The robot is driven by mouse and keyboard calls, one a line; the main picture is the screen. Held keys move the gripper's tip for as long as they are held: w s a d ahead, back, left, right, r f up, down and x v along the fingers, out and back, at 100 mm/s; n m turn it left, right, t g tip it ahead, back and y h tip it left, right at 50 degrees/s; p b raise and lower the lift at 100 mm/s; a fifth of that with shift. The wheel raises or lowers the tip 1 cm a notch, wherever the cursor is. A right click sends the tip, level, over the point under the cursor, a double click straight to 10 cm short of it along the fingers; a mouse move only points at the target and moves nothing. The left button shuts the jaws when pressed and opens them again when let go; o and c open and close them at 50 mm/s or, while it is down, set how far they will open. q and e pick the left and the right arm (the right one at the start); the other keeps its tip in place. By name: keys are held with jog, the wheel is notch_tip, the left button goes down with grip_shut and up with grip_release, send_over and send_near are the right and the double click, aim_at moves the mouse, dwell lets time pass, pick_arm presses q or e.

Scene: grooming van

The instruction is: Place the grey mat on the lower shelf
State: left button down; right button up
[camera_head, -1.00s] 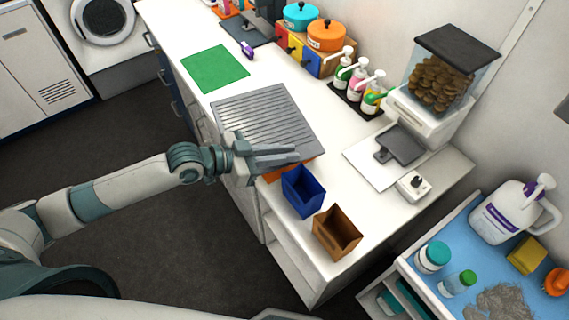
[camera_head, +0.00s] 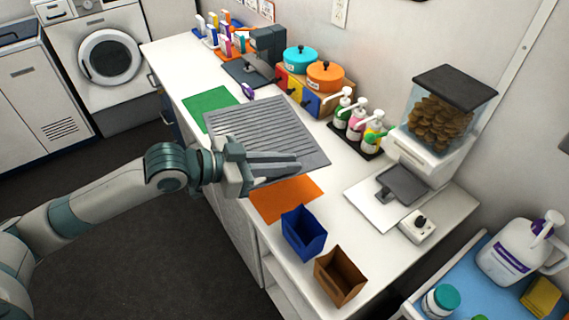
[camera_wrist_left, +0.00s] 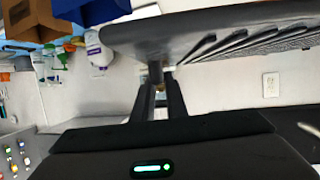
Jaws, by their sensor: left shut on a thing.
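The grey ridged mat (camera_head: 265,132) is held by my left gripper (camera_head: 270,168) at its near edge, and it appears raised over the white counter. In the left wrist view the mat (camera_wrist_left: 225,32) spans the upper right, its edge between the fingers of the left gripper (camera_wrist_left: 160,80). The left gripper is shut on the mat. The lower shelf cannot be made out for certain; a white open compartment (camera_head: 283,283) shows below the counter's near end. My right gripper is not in view.
An orange mat (camera_head: 287,198), a blue bin (camera_head: 303,232) and a brown bin (camera_head: 340,275) are on the near counter. A green mat (camera_head: 210,108) lies beyond the grey mat. Pump bottles (camera_head: 358,125) and a treat dispenser (camera_head: 440,120) stand along the wall. Dark floor lies left of the counter.

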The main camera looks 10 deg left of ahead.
aim_at(283, 151)
pick_arm(q)
jog(key=shift+d, duration=0.15)
dwell(0.4)
jog(key=shift+w+d+f+n+t+y+b, duration=0.3)
jog(key=shift+w+d+f+n+t+b, duration=0.1)
jog(key=shift+d+n+b, duration=0.15)
jog(key=shift+w+f+n+t+y+b, duration=0.1)
jog(key=shift+w+n+t+y+b, duration=0.3)
jog(key=shift+n+t+y, duration=0.25)
jog(key=shift+w+a+n+t+y, duration=0.25)
jog(key=shift+w+n+t+y, duration=0.1)
jog(key=shift+n+t, duration=0.1)
jog(key=a+n+y, duration=0.1)
jog(key=a+n+t+y+b, duration=0.1)
jog(key=w+a+f+n+t+y, duration=0.1)
jog(key=a, duration=0.1)
jog(key=shift+n+y, duration=0.25)
jog(key=shift+y, duration=0.05)
jog(key=a+n+y, duration=0.1)
jog(key=a, duration=0.1)
jog(key=a+f+n+y+b, duration=0.1)
jog(key=a+y, duration=0.1)
jog(key=s+a+f+n+t+y, duration=0.1)
jog(key=a+n+y, duration=0.1)
jog(key=shift+a, duration=0.4)
jog(key=shift+a+f, duration=0.1)
jog(key=shift+a, duration=0.2)
